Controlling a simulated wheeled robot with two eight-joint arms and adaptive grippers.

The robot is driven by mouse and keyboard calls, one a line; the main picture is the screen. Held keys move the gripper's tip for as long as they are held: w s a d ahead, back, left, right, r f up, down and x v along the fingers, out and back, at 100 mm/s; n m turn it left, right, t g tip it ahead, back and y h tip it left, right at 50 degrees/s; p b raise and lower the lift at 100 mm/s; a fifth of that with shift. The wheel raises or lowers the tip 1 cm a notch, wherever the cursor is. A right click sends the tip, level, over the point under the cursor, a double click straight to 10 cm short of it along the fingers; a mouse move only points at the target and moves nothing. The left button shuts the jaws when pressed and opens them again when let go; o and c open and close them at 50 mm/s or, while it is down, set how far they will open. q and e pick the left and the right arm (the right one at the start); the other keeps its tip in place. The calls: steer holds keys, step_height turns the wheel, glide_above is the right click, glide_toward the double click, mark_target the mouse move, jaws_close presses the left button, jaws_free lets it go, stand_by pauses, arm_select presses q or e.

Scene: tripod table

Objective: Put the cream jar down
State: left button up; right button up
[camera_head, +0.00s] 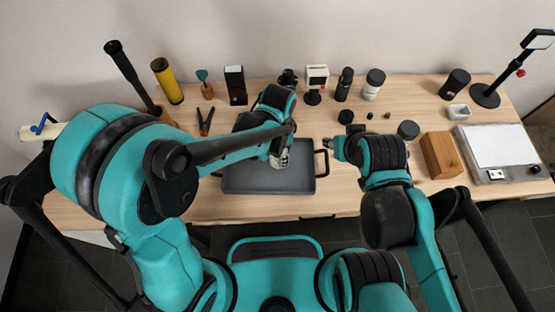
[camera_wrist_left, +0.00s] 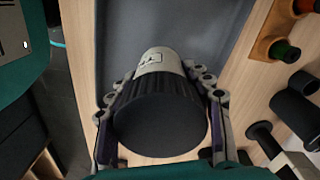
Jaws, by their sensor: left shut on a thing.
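The cream jar (camera_wrist_left: 158,60) has a ribbed dark lid (camera_wrist_left: 158,115) and a pale body with a small label. In the wrist view it sits between the two fingers of my left gripper (camera_wrist_left: 161,108), which is shut on it. The lid faces the camera and the pale base points toward the dark grey tray (camera_wrist_left: 195,25). In the head view my left gripper (camera_head: 279,158) is over the tray (camera_head: 250,181), mostly covering the jar. I cannot tell whether the jar touches the tray. My right gripper (camera_head: 331,147) is at the tray's right side; its finger gap is unclear.
A row of items lines the table's back, including a yellow cylinder (camera_head: 168,82) and a white jar with a dark lid (camera_head: 374,84). A wooden block (camera_head: 441,154) and a flat white-topped device (camera_head: 500,147) stand at right. Small dark items lie behind my right gripper.

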mark_target(278, 160)
arm_select(q)
steer(key=shift+f+b, duration=0.85)
steer(key=shift+f, duration=1.1)
steer(key=shift+f, duration=0.15)
steer(key=o, duration=1.2)
